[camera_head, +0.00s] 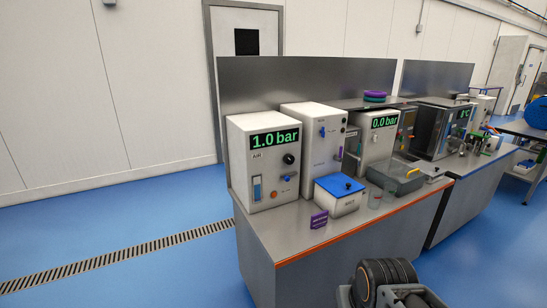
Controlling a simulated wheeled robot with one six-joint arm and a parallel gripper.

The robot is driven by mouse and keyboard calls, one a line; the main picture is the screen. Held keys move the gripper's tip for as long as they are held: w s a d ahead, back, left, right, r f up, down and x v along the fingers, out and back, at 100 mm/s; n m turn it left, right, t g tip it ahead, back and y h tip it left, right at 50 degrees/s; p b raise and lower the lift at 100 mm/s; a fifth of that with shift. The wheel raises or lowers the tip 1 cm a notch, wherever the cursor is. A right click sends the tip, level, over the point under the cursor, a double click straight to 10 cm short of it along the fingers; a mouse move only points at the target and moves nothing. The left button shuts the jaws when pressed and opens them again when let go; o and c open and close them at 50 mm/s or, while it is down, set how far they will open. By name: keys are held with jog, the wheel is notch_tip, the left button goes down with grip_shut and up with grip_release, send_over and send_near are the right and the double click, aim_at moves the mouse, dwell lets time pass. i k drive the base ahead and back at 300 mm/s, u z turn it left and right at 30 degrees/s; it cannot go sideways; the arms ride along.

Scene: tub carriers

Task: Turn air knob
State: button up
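The air unit (240,165) is a white box at the left end of the steel bench. Its green display reads 1.0 bar, with the label AIR below. A round black knob (289,159) sits on the right of its front panel, under the display. A blue lever, a small orange button and a blue-framed gauge are lower on the panel. The knob is in plain sight with nothing touching it. My gripper's fingers do not show; only a dark, orange-striped part of my arm shows at the bottom edge, well apart from the unit.
A white unit (312,170) with a blue knob and a unit (383,152) reading 0.0 bar stand to the right. A blue-lidded box (340,202), purple sign (318,220) and grey tray (408,184) occupy the bench (283,246). The blue floor at left is clear.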

aim_at(288, 158)
jog(key=u, duration=0.5)
jog(key=k, duration=1.2)
jog(key=i, duration=0.5)
jog(key=z, duration=0.7)
jog(key=i, duration=0.9)
jog(key=u, duration=0.75)
jog(key=i, duration=0.65)
jog(key=u, duration=0.6)
